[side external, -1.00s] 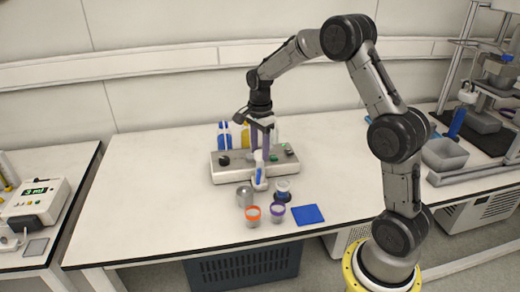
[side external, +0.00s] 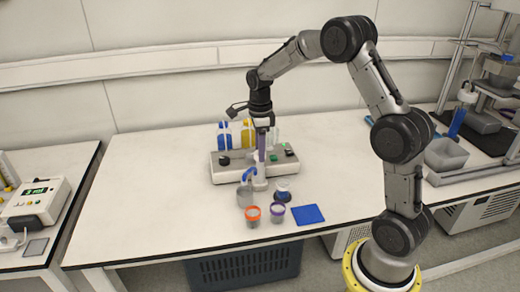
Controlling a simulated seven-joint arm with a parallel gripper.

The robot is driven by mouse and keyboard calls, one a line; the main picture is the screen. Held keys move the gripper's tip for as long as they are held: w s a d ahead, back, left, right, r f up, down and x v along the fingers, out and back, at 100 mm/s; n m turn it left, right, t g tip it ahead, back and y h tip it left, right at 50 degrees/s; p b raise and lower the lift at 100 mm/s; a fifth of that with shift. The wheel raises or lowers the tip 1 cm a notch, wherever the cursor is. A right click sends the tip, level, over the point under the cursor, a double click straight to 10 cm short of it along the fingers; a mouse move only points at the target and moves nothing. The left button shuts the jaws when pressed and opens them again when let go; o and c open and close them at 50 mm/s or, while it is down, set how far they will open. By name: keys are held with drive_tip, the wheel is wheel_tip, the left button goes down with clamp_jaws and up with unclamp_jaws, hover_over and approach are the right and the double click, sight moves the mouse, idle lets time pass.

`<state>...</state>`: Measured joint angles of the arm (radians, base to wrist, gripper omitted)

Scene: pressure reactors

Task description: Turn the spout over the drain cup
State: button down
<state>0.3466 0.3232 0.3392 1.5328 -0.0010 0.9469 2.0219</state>
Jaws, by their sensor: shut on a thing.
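The spout (side external: 250,174) is a blue piece on a white fitting at the front of the reactor base. It now points to the left in the picture, with its end above the grey cup (side external: 244,198), which I take to be the drain cup. Whether its tip is exactly over the cup's mouth is too small to tell. My gripper (side external: 261,157) points straight down with its purple fingers at the top of the spout's fitting, and it is shut on the spout. The exact contact is too small to see.
The pale reactor base (side external: 228,172) has a black knob and a green display. Blue and yellow bottles (side external: 246,133) stand behind it. An orange-rimmed cup (side external: 252,216), a purple-rimmed cup (side external: 277,213), a dark cup (side external: 283,192) and a blue pad (side external: 307,214) lie in front. The left tabletop is clear.

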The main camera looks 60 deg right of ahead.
drive_tip(key=shift+r, duration=0.1)
drive_tip(key=shift+c, duration=1.8)
unclamp_jaws()
wheel_tip(320, 180, up, 14)
